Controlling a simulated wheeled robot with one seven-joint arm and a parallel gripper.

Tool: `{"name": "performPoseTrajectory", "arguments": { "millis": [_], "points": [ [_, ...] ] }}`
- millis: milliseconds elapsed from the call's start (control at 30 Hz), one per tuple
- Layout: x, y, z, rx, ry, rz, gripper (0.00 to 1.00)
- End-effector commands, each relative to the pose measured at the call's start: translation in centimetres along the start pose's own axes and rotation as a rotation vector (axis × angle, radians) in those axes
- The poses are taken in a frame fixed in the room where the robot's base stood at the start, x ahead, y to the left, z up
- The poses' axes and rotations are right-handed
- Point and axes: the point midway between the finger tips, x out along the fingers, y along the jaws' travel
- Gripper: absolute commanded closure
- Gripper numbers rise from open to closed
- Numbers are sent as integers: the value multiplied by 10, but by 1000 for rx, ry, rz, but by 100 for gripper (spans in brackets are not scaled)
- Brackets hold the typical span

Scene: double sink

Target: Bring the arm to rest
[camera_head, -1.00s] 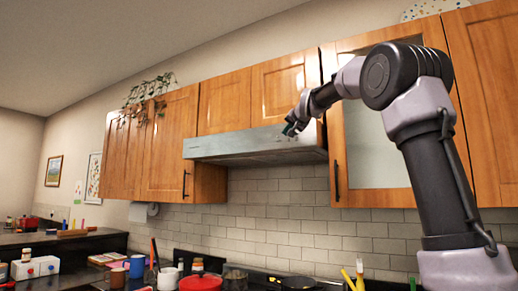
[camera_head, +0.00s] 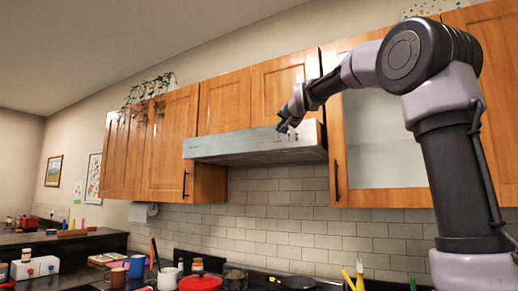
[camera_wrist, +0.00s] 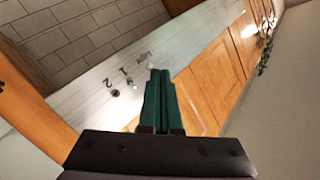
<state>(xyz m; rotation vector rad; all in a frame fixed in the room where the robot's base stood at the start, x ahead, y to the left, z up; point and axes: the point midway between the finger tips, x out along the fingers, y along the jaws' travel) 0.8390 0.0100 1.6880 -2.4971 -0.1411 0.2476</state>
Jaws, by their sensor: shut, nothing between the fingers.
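My gripper (camera_head: 286,126) is raised in front of the steel range hood in the head view, with my arm arching in from the right. In the wrist view my gripper (camera_wrist: 161,74) shows its two green fingers closed together, with nothing between them. The fingers point toward the range hood's front panel (camera_wrist: 90,100), which carries small knobs and printed marks. I cannot tell how far the fingertips are from it.
Wooden wall cabinets (camera_head: 170,140) flank the range hood (camera_head: 240,147). Below, a red pot (camera_head: 200,282), mugs (camera_head: 136,266) and other items crowd the counter. A trailing plant (camera_head: 148,92) sits on the left cabinets. The tiled wall (camera_head: 270,215) is bare.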

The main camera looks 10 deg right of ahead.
Motion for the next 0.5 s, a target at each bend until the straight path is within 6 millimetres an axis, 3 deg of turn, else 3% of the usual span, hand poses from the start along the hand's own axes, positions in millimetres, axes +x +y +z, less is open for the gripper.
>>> {"name": "performPoseTrajectory", "arguments": {
  "millis": [400,500],
  "points": [
    [-1,1,0,0,-1,1,100],
    [-12,12,6,-3,-21,22,100]
  ]
}}
